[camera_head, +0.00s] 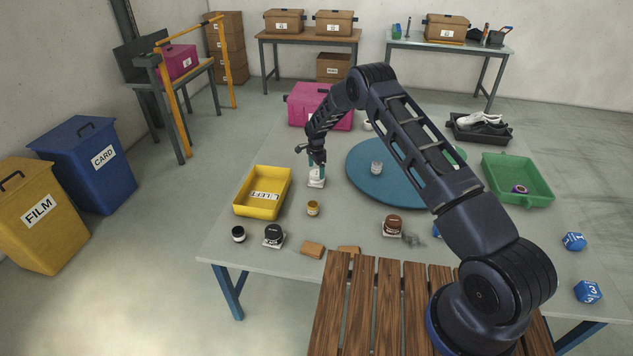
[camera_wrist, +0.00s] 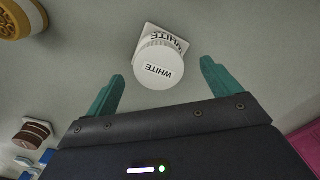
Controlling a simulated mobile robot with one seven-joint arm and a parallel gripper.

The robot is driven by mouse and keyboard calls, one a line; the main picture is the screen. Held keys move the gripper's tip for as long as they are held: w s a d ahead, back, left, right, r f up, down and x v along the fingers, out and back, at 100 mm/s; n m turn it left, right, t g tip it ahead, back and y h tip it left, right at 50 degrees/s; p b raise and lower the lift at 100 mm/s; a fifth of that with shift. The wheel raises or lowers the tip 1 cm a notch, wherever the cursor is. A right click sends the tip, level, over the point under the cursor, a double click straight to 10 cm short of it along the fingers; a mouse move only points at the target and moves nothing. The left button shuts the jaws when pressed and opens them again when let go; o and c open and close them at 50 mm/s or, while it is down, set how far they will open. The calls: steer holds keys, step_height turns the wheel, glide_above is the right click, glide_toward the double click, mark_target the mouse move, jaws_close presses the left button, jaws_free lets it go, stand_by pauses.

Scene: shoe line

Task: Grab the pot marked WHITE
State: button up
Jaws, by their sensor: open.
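The pot marked WHITE (camera_wrist: 160,72) is a small white round pot with its name on the lid, beside a white label card (camera_wrist: 149,33) that also reads WHITE. In the head view the pot (camera_head: 316,174) stands on its card on the grey table, left of the blue round turntable. My gripper (camera_head: 317,162) points down right over the pot. In the wrist view my gripper (camera_wrist: 162,68) has its teal fingers spread wide, one on each side of the pot, with a gap on both sides. Nothing is held.
A yellow tray (camera_head: 243,207) marked LEFT lies to the left. An ochre pot (camera_head: 313,208) stands nearby in front. A pink crate (camera_head: 300,107) is behind my gripper. The blue turntable (camera_head: 363,185) carries a grey pot (camera_head: 376,168). A brown pot (camera_head: 393,222) stands farther front.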

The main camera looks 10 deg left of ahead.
mark_target(317, 173)
step_height(317, 173, down, 4)
steer(key=shift+d+r, duration=0.1)
steer(key=shift+r, duration=0.05)
steer(key=shift+c, duration=0.2)
steer(key=c, duration=1.4)
steer(key=shift+r, duration=0.1)
steer(key=shift+c, duration=1)
steer(key=shift+r, duration=0.1)
